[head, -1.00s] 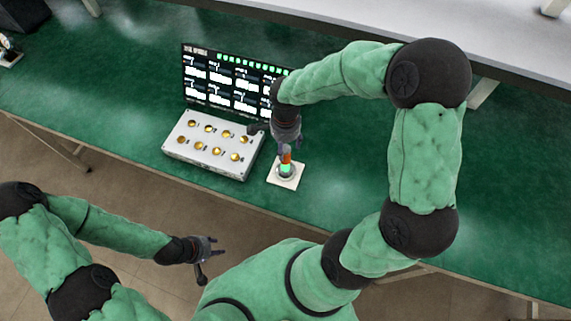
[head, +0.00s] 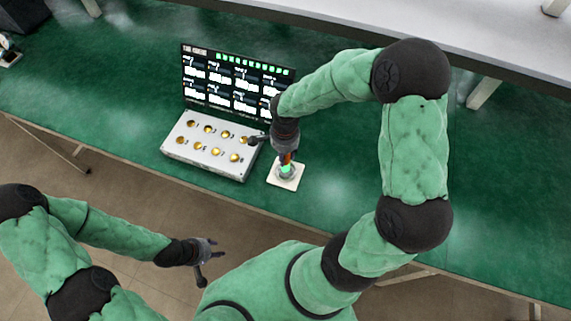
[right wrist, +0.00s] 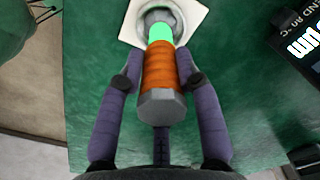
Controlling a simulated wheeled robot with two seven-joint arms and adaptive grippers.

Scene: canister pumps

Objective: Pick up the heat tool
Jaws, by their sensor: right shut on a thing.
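The heat tool has an orange ribbed grip, a grey end cap and a glowing green band. It stands in a round grey holder on a white square plate (head: 293,183). In the head view the tool (head: 287,158) is mostly hidden by my right gripper (head: 286,154), which reaches down from above. In the right wrist view the fingers of my right gripper (right wrist: 159,80) lie along both sides of the orange grip (right wrist: 160,68), shut on it. The tool's lower end is still in the holder (right wrist: 163,16). My left gripper (head: 220,248) is open and empty, away from the table.
A grey box with several gold knobs (head: 212,146) stands left of the plate. A dark display panel (head: 225,78) rises behind it, close to my right gripper. Green table (head: 340,200) is clear to the right. A pale raised shelf (head: 400,28) runs along the back.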

